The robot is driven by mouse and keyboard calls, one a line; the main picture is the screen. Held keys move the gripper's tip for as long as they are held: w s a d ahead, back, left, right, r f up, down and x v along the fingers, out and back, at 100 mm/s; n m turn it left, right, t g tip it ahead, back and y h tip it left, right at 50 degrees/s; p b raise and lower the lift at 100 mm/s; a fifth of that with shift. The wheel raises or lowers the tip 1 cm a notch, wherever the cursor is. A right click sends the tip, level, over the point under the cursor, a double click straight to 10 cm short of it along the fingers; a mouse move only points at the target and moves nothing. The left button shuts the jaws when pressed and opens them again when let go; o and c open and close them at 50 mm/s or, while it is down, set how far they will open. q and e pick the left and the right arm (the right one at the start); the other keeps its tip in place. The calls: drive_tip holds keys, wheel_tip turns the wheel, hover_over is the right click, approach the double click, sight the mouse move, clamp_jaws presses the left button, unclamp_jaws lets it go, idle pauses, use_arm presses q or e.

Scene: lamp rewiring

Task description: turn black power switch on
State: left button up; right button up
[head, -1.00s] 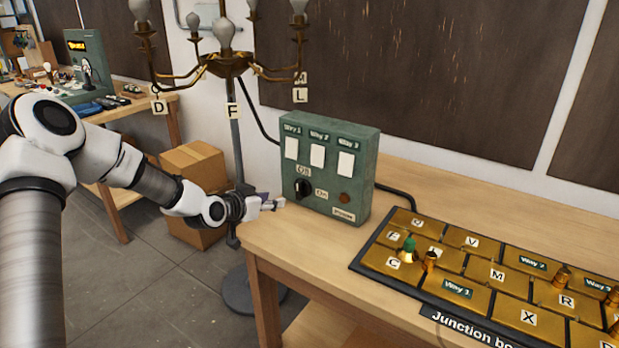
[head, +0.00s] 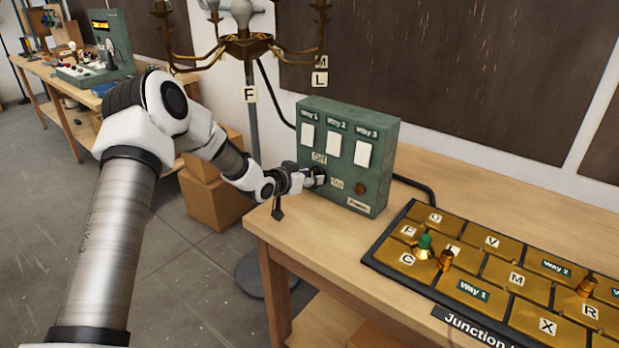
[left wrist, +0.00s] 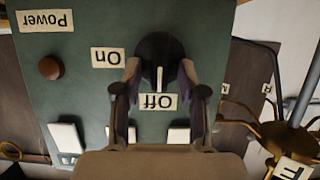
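The green switch box (head: 340,189) stands on the wooden table. Its black power switch (left wrist: 160,48) is a round knob seen upside down in the left wrist view. The knob's white pointer line points at the "Off" label (left wrist: 158,101). The "On" label (left wrist: 107,57) lies to its left in that view. My left gripper (head: 318,175) is at the box front, and in the left wrist view its two fingers (left wrist: 160,72) straddle the knob. The fingers are apart; firm contact with the knob does not show. In the head view the gripper hides most of the knob. My right gripper is not in view.
A brown round indicator (head: 361,188) and several white switches, such as the Way 1 one (head: 307,135), are on the box. A brass junction board (head: 468,292) lies to the right. A chandelier (head: 246,45) hangs behind. Bare tabletop (head: 300,240) lies in front.

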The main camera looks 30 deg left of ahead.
use_arm(q)
drive_tip(key=shift+w+f, duration=0.1)
clamp_jaws()
drive_tip(key=shift+d, duration=0.1)
drive_tip(key=m+y, duration=0.1)
drive_tip(key=m+p, duration=0.1)
drive_tip(key=shift+d+m+y, duration=0.25)
drive_tip(key=shift+m+y, duration=0.15)
drive_tip(key=m+y, duration=0.1)
drive_tip(key=m+y+p, duration=0.1)
drive_tip(key=m, duration=0.1)
drive_tip(key=shift+d+f+t, duration=0.2)
drive_tip(key=shift+t, duration=0.2)
drive_tip(key=m, duration=0.1)
drive_tip(key=m+t+y, duration=0.1)
drive_tip(key=m, duration=0.1)
drive_tip(key=shift+d+f+y+p, duration=0.15)
drive_tip(key=shift+f+y+p, duration=0.15)
drive_tip(key=m+t, duration=0.1)
drive_tip(key=m, duration=0.1)
drive_tip(key=m+y, duration=0.1)
drive_tip(key=m, duration=0.1)
drive_tip(key=shift+f+m+t+b, duration=0.2)
drive_tip(key=shift+m+t+b, duration=0.1)
drive_tip(key=shift+t, duration=0.1)
